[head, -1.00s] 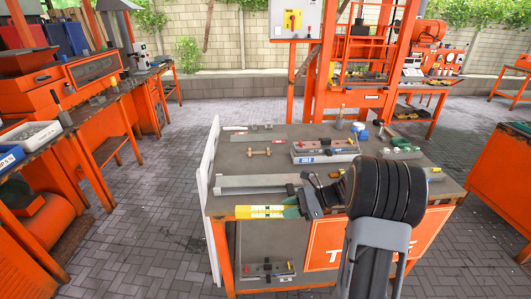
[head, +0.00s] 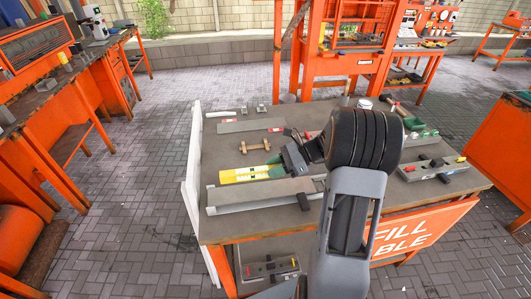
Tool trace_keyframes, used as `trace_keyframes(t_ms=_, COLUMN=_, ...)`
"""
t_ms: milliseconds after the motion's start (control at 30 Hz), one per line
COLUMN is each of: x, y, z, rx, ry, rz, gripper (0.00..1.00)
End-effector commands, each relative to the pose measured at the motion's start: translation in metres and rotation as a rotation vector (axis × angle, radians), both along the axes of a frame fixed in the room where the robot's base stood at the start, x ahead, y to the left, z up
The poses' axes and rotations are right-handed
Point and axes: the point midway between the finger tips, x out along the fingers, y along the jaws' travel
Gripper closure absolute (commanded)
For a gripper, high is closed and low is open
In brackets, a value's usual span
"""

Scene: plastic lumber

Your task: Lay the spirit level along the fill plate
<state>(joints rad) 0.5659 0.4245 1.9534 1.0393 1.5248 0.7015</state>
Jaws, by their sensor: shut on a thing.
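The spirit level, a yellow bar with a pale band and a green part at its right end (head: 243,174), is in my gripper (head: 288,165). The gripper is shut on its right end, and the bar points left, roughly level, over the table. Behind the front long grey piece (head: 240,194), the level appears nearly parallel to it. A thin flat grey plate (head: 250,126) with a red-marked end lies farther back. No label tells me which of these is the fill plate. The gap beneath the level is unclear. My arm hides part of the table's right half.
The orange-framed table (head: 222,232) carries a wooden dumbbell-shaped piece (head: 256,146) just behind the level. A grey block with coloured knobs (head: 436,170) stands at the right. A white panel (head: 193,165) rises along the left edge. Paved floor is free to the left.

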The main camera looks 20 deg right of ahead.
Motion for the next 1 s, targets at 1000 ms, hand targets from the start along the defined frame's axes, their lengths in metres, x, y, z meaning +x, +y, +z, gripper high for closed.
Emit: trace_keyframes(t_ms=1000, x=0.0, y=-0.002, z=-0.023, rx=0.0, ry=0.002, rz=-0.001, gripper=0.98)
